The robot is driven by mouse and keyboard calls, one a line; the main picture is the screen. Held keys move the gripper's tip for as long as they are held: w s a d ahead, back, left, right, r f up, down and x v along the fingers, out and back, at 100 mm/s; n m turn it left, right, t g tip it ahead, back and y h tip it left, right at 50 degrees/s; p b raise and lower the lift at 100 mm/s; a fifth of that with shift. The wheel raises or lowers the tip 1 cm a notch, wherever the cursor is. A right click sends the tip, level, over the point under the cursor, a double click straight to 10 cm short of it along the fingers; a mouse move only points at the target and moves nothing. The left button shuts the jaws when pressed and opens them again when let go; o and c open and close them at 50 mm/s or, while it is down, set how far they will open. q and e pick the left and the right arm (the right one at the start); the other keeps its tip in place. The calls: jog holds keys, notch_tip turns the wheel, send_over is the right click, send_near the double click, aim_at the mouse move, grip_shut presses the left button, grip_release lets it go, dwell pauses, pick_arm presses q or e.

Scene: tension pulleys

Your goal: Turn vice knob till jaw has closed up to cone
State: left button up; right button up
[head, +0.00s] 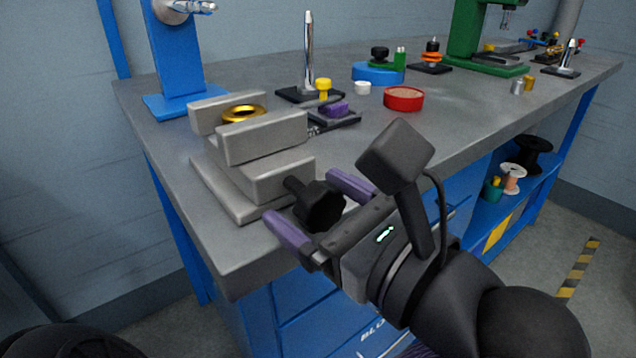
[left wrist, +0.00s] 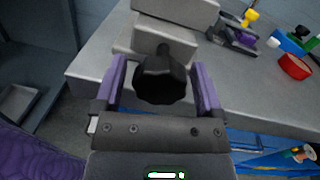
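The grey metal vice (head: 262,175) sits on the bench's near left corner. A gold round piece with a dark centre, likely the cone (head: 244,112), sits between the vice's back jaw (head: 226,104) and front jaw (head: 262,138). The front jaw hides its lower part, so I cannot tell whether the jaw touches it. The black lobed vice knob (head: 319,204) sticks out on a shaft toward me. My left gripper (head: 318,207) is open, its purple fingers on either side of the knob. The left wrist view shows the knob (left wrist: 161,80) between the fingers with small gaps. My right gripper is not in view.
A blue stand (head: 180,60) rises behind the vice. A chrome post (head: 308,55) and a small purple-and-yellow device (head: 337,108) stand right of it. A red round tray (head: 403,98) lies further right. The bench's front edge (head: 400,173) runs beside my left arm.

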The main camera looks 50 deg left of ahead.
pick_arm(q)
jog(key=c, duration=1.1)
jog(key=m+p, duration=0.2)
jog(key=m, duration=0.2)
jog(key=shift+r, duration=0.2)
jog(key=shift+f+m+p, duration=0.15)
jog(key=shift+m+p, duration=0.25)
jog(key=shift+m, duration=0.5)
jog(key=o, duration=1.3)
jog(key=shift+f, duration=0.1)
